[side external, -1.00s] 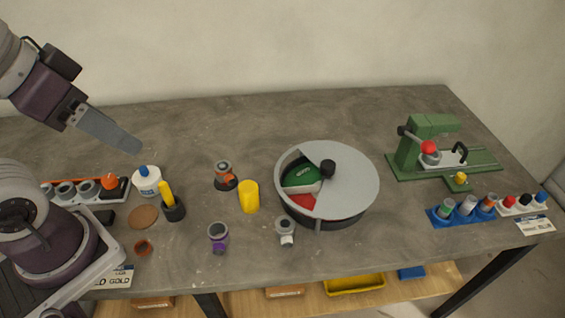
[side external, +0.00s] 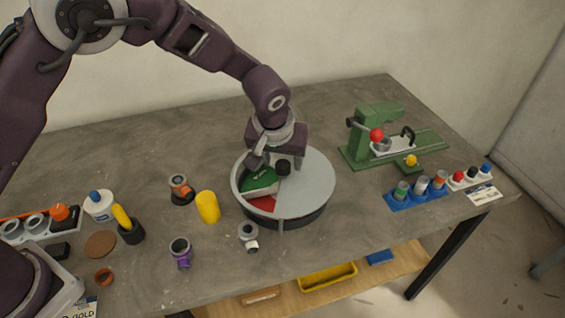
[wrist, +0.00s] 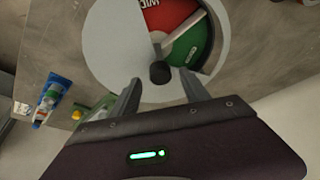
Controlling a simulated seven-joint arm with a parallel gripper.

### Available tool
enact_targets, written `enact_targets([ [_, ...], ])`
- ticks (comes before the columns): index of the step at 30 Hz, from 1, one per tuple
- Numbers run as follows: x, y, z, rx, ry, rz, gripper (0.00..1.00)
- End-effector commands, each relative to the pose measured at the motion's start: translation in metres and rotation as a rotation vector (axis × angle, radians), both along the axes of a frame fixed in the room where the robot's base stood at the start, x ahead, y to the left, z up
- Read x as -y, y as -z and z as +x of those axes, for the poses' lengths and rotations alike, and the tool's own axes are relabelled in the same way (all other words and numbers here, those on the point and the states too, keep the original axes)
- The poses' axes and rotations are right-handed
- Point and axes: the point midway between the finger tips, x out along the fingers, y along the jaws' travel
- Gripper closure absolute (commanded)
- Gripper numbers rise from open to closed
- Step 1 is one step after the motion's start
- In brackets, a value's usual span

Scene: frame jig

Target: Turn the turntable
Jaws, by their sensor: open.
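The turntable (side external: 314,185) is a round drum with a grey lid and an open wedge. The wedge shows a green section (side external: 260,181) and a red section (side external: 262,203). A black knob (side external: 283,167) stands at the lid's centre. My gripper (side external: 274,160) is over the back of the turntable, open, its fingers pointing down near the knob. In the wrist view the knob (wrist: 159,73) lies just ahead of and between the two open fingertips (wrist: 163,84). The green section (wrist: 190,45) and red section (wrist: 170,14) show beyond it. I cannot tell whether a finger touches the lid.
A green press (side external: 376,137) with a red ball handle stands to the right. A blue rack (side external: 419,195) of small parts is at the front right. A yellow cylinder (side external: 207,207), a grey fitting (side external: 249,236) and a purple-ringed part (side external: 181,252) sit left and in front of the turntable.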

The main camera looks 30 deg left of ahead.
Motion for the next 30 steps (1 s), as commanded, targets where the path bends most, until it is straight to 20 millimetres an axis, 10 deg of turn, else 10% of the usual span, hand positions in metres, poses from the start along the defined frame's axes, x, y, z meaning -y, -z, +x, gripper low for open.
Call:
enact_targets([
  [13,-0.003,0.023,0.009,-0.001,0.001,-0.001,0.46],
  [21,-0.002,0.023,0.009,-0.001,0.001,-0.001,0.99],
  [30,-0.002,0.023,0.009,-0.001,0.002,-0.002,1.00],
])
